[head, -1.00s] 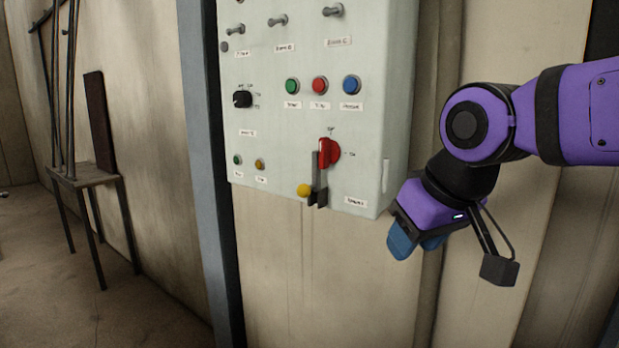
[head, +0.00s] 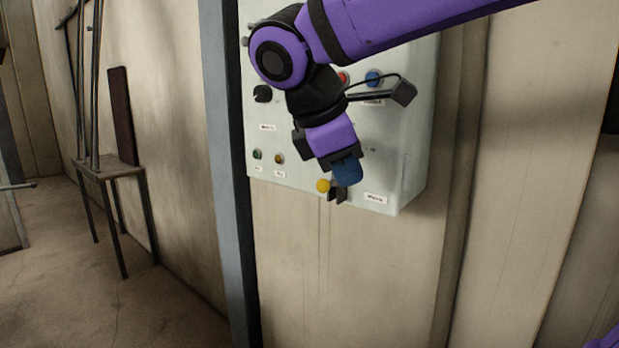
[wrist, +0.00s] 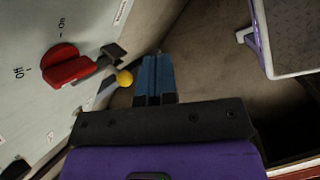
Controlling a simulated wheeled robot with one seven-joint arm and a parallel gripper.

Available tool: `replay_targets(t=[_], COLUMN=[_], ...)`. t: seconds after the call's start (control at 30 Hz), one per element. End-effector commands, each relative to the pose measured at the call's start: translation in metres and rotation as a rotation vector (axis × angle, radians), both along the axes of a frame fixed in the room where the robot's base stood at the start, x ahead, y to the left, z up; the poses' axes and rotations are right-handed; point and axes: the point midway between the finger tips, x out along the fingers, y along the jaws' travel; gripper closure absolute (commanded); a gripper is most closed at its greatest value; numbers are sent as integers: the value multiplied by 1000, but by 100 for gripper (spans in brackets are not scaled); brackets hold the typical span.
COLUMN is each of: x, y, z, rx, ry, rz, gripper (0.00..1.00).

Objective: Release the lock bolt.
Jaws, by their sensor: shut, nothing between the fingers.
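The lock bolt shows as a yellow round knob (head: 323,185) beside a dark bracket (head: 340,194) at the lower edge of the panel. In the wrist view the yellow knob (wrist: 124,78) is just left of my fingertips. My gripper (head: 347,172) is shut and empty, with its blue fingers together, in front of the panel close to the bracket. In the wrist view its fingers (wrist: 155,75) point toward the panel's bottom edge. The red rotary handle (wrist: 68,68) shows between "Off" and "On" labels in the wrist view; my arm hides it in the head view.
The pale control panel (head: 405,160) carries buttons, including a blue one (head: 373,78), and a black knob (head: 262,93). A metal post (head: 228,170) runs down its left side. A stand with rods (head: 112,170) is farther left. The wall below the panel is clear.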

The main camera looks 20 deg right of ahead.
Motion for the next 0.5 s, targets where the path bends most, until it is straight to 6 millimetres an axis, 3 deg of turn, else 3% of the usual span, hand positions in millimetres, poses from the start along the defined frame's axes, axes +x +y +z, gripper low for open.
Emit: replay_targets(t=[0.2, 0.5], x=[27, 39], y=[59, 125], z=[22, 41], rx=[-257, -507], ry=[138, 252], rz=[267, 469], gripper=[100, 100])
